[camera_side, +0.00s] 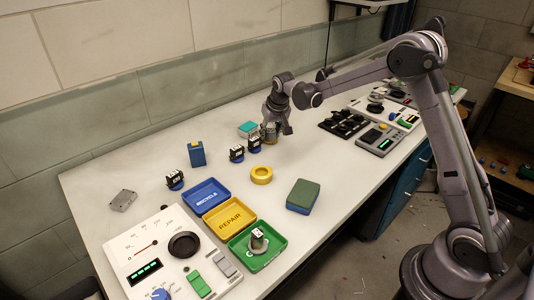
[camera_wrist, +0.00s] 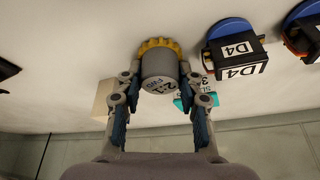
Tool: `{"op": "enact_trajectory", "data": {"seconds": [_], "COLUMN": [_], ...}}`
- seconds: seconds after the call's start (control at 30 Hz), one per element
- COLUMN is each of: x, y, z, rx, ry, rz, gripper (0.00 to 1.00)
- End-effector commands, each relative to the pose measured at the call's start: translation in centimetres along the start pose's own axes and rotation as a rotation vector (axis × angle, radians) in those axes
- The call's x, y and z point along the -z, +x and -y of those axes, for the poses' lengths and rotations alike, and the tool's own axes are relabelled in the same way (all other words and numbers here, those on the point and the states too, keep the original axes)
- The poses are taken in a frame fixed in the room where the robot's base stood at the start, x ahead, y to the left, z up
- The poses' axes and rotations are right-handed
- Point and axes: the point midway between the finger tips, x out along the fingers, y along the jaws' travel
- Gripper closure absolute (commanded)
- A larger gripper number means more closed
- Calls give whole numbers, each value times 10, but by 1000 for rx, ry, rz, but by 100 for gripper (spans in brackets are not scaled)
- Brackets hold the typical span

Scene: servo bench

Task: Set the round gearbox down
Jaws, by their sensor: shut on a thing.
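The round gearbox (camera_wrist: 158,68) is a grey cylinder with a printed label on its end face and a yellow toothed rim. My gripper (camera_wrist: 158,82) is shut on it, with one finger on each side in the wrist view. In the side view my gripper (camera_side: 275,126) points down over the back middle of the white bench, with the gearbox (camera_side: 268,134) partly hidden between its fingers. I cannot tell whether the gearbox touches the bench.
Servos labelled D4 (camera_wrist: 236,50) stand close by. A teal block (camera_side: 247,129) is just behind my gripper. A yellow ring (camera_side: 261,175) and a green-blue block (camera_side: 303,196) lie in front. Blue (camera_side: 225,194), yellow (camera_side: 249,207) and green (camera_side: 278,244) trays stand at front left.

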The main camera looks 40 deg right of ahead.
Motion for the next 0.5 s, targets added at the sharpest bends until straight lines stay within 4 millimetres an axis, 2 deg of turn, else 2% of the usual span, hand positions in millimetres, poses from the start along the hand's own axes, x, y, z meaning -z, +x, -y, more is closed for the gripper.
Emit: {"op": "enact_trajectory", "data": {"seconds": [0.3, 0.33, 0.4, 0.5], "x": [-1, -1, -1, -1], "y": [3, 3, 3, 2], "z": [0, 0, 0, 0], "rx": [0, 0, 0, 0], "ry": [0, 0, 0, 0], "rz": [0, 0, 0, 0], "gripper": [98, 58, 41, 41]}}
